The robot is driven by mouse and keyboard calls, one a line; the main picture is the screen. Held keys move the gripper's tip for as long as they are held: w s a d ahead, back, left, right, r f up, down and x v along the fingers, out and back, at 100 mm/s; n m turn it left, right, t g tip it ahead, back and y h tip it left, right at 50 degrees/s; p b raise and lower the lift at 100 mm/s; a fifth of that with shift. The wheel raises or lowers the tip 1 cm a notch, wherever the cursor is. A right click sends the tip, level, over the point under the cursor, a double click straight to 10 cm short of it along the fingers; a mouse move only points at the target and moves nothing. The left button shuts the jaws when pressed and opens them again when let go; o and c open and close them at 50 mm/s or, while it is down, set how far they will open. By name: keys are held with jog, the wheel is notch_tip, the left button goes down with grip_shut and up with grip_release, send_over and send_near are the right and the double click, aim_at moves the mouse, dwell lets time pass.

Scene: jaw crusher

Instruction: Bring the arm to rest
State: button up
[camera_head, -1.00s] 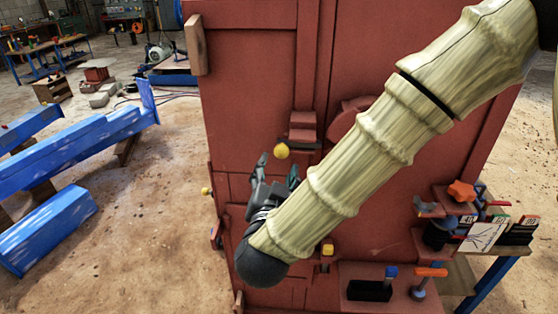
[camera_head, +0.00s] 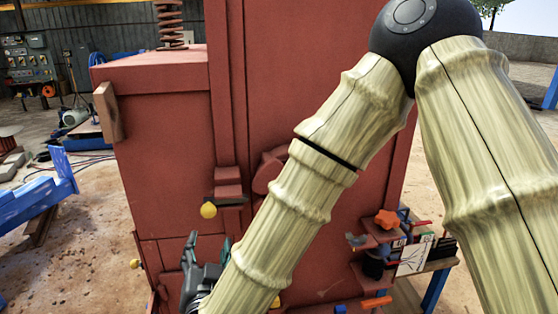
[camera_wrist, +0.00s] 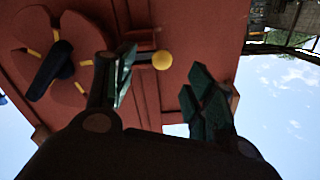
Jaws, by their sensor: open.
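My arm, in pale bamboo-like casing, crosses the head view from upper right to lower centre with its elbow bent at the top. My gripper (camera_head: 208,255) is at the lower middle, in front of the red jaw crusher (camera_head: 310,80). In the wrist view my gripper (camera_wrist: 158,92) is open, its two dark green-tipped fingers spread apart with nothing held between them. A yellow ball knob (camera_head: 208,210) on the crusher is just above the gripper in the head view. The knob also shows in the wrist view (camera_wrist: 162,60), between and beyond the fingers. I cannot tell the gap to it.
An orange star knob (camera_head: 387,219) and a small side table (camera_head: 436,288) with cards stand at the right. Blue beams (camera_head: 40,205) lie at the left. A spring (camera_head: 170,22) stands on top of the crusher. Bare ground shows at lower left.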

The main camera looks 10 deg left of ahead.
jog(key=s+d+f+g+h, duration=0.1)
jog(key=d+f+g, duration=0.2)
jog(key=d+f, duration=0.55)
jog(key=d+f+n+g, duration=0.15)
jog(key=d+f, duration=0.25)
jog(key=f, duration=0.9)
jog(key=s+d+f+g+h, duration=0.1)
jog(key=d+f+g, duration=0.4)
jog(key=f, duration=0.6)
jog(key=s+d+f+g+h, duration=0.1)
jog(key=s+d+f+g, duration=0.2)
jog(key=s+d+f, duration=0.5)
jog(key=s+d+f+g+h+b, duration=0.1)
jog(key=s+d+f+g, duration=0.3)
jog(key=s+d+f, duration=0.5)
jog(key=s+d+h, duration=0.1)
jog(key=s+d, duration=0.4)
jog(key=d, duration=0.3)
jog(key=shift+f+m+b, duration=0.25)
jog(key=shift+m+b, duration=0.05)
jog(key=shift+m, duration=0.05)
jog(key=shift+w, duration=0.1)
